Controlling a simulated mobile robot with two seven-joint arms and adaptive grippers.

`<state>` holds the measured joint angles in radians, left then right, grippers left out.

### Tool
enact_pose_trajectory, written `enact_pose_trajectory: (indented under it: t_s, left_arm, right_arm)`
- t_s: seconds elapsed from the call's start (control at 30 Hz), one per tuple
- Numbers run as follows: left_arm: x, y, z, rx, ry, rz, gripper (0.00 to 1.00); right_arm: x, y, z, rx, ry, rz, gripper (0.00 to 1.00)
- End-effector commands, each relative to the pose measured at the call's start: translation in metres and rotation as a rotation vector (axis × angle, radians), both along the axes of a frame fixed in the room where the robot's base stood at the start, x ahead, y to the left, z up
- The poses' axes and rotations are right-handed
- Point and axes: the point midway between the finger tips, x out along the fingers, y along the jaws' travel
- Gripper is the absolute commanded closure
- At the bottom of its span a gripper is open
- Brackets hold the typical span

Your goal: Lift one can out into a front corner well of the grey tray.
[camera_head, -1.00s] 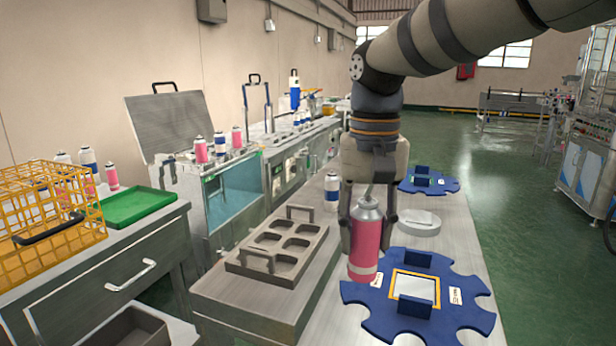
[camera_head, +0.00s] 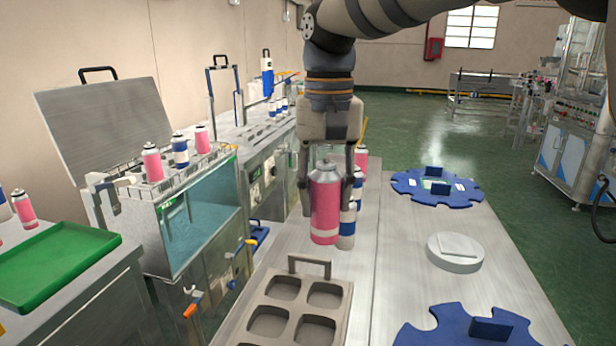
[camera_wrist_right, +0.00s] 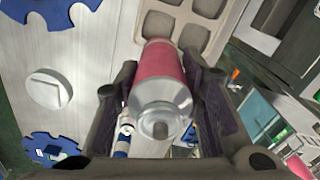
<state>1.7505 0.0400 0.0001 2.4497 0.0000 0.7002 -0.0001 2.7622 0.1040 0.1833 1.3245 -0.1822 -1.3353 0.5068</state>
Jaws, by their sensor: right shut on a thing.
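My right gripper (camera_head: 327,190) is shut on a pink can (camera_head: 325,215) with a silver top, and holds it upright. In the head view the can appears beyond the near tray's handle, in front of other cans. The right wrist view shows the can (camera_wrist_right: 163,85) between the fingers, with part of the tray (camera_wrist_right: 179,20) past its base. The grey tray (camera_head: 299,309) lies at the bottom of the head view, cut off by the edge. Its visible wells look empty. My left gripper is not in view.
Blue cans (camera_head: 347,225) and a pink can (camera_head: 361,160) stand behind the held can, partly hidden. A white round disc (camera_head: 455,252) and blue notched plates (camera_head: 437,188) lie to the right. A water bath (camera_head: 205,225) with cans stands at left, near a green tray (camera_head: 55,262).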

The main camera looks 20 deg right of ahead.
Motion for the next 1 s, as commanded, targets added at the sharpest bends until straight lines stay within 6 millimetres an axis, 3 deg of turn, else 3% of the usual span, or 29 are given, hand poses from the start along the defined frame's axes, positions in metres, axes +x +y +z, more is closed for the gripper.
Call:
enact_pose_trajectory:
  t_s: [1.0]
  left_arm:
    - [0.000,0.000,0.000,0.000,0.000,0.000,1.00]
  right_arm:
    - [-0.001,0.000,-0.120,0.000,0.001,0.000,0.91]
